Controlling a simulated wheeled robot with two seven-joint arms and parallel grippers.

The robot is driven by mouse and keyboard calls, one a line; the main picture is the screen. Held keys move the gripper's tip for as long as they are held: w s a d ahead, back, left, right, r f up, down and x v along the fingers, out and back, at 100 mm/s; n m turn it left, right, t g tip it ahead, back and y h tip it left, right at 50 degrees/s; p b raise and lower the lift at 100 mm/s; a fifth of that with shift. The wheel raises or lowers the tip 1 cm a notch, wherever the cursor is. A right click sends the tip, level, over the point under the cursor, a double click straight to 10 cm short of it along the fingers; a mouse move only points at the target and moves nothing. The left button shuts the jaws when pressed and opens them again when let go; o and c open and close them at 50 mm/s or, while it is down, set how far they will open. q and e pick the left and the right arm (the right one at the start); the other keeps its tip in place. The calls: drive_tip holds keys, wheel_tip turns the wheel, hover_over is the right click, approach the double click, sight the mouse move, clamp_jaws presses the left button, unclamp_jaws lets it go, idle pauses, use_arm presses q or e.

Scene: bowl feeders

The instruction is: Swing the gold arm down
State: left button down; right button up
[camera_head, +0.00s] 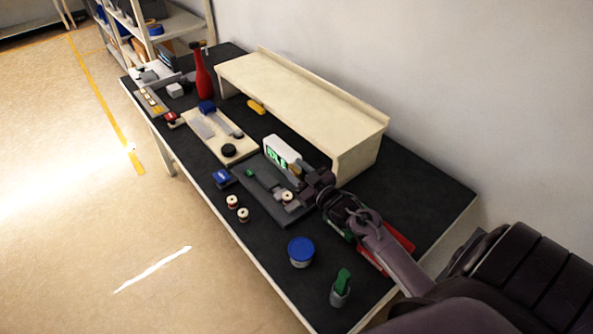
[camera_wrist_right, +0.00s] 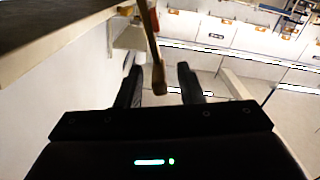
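The gold arm (camera_wrist_right: 154,45) is a thin brown-gold bar with a thicker end, and it shows between my right gripper's fingers in the right wrist view. In the head view a small tan-gold piece (camera_head: 294,171) shows beside a white unit (camera_head: 279,150) with a green lit display. My right gripper (camera_head: 307,187) is at this unit, above a dark grey base plate (camera_head: 255,181). In the wrist view its two fingers (camera_wrist_right: 159,83) are apart, one on each side of the bar, with gaps visible. The gripper partly hides the unit. My left gripper is not in view.
A cream shelf (camera_head: 300,95) stands behind the unit on the black table (camera_head: 430,188). Two small spools (camera_head: 237,208), a blue-lidded tub (camera_head: 300,251) and a cup with a green item (camera_head: 340,288) stand near the front edge. A red tray (camera_head: 398,243) lies under my right arm.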

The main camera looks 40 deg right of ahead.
drive_tip(key=s, duration=0.2)
drive_tip(key=s+b, duration=0.1)
drive_tip(key=s, duration=0.3)
drive_tip(key=shift+s+d+f+b, duration=0.15)
drive_tip(key=shift+s+d+b, duration=0.15)
drive_tip(key=shift+b, duration=0.05)
drive_tip(key=shift+s, duration=0.6)
